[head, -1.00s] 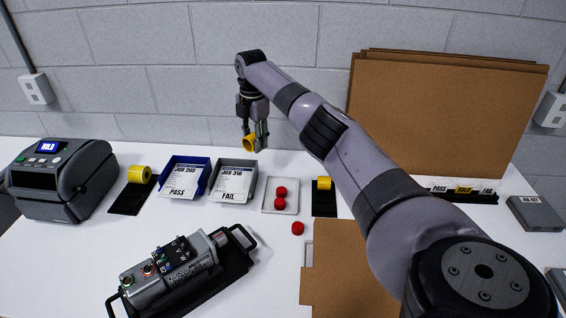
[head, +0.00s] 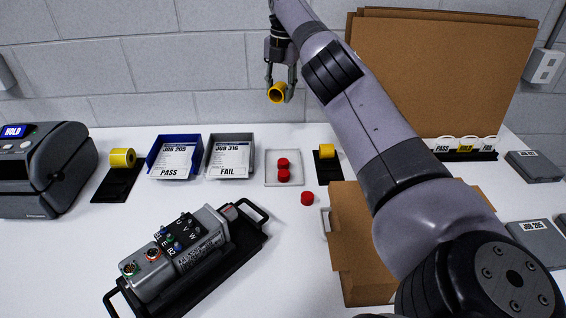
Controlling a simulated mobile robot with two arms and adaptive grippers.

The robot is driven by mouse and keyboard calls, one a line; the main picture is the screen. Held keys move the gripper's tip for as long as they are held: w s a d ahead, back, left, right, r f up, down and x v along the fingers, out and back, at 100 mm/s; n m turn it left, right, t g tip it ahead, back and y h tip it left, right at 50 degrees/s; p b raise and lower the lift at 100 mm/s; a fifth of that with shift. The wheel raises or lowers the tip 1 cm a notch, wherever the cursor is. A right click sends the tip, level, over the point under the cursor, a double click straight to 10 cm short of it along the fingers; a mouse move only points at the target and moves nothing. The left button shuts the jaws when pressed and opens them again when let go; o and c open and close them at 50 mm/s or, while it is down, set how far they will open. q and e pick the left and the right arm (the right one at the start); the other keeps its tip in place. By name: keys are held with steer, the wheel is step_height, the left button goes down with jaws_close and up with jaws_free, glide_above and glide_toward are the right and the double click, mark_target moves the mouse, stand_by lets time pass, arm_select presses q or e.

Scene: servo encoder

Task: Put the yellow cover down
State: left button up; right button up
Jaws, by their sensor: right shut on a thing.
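The yellow cover (head: 278,92) is a short hollow ring. My right gripper (head: 281,88) is shut on it and holds it in the air near the back wall, above the table's far edge. A second yellow cover (head: 122,158) sits on a black stand (head: 112,186) at the left. A third yellow cover (head: 327,151) sits on another black stand (head: 329,174) right of the small tray, partly beside my arm. My left gripper is out of view.
A blue PASS bin (head: 152,161) and a grey FAIL bin (head: 209,163) stand at the back. The grey servo unit (head: 178,252) lies in front. A cardboard box (head: 355,240) is at right.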

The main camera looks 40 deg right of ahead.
mark_target(283, 156)
steer(key=shift+s+d+f, duration=0.1)
steer(key=shift+f, duration=0.05)
steer(key=shift+s+d+b, duration=0.2)
steer(key=shift+s+b, duration=0.05)
steer(key=shift+b, duration=0.15)
steer(key=f, duration=0.1)
steer(key=f+b, duration=0.1)
steer(key=f, duration=0.1)
steer(key=shift+s+d+b, duration=0.1)
steer(key=shift+s+b, duration=0.1)
steer(key=shift+b, duration=0.1)
step_height(283, 156, down, 11)
steer(key=shift+f, duration=0.2)
steer(key=shift+c, duration=0.2)
step_height(283, 156, down, 5)
steer(key=shift+w+f+p, duration=0.1)
steer(key=shift+p, duration=0.25)
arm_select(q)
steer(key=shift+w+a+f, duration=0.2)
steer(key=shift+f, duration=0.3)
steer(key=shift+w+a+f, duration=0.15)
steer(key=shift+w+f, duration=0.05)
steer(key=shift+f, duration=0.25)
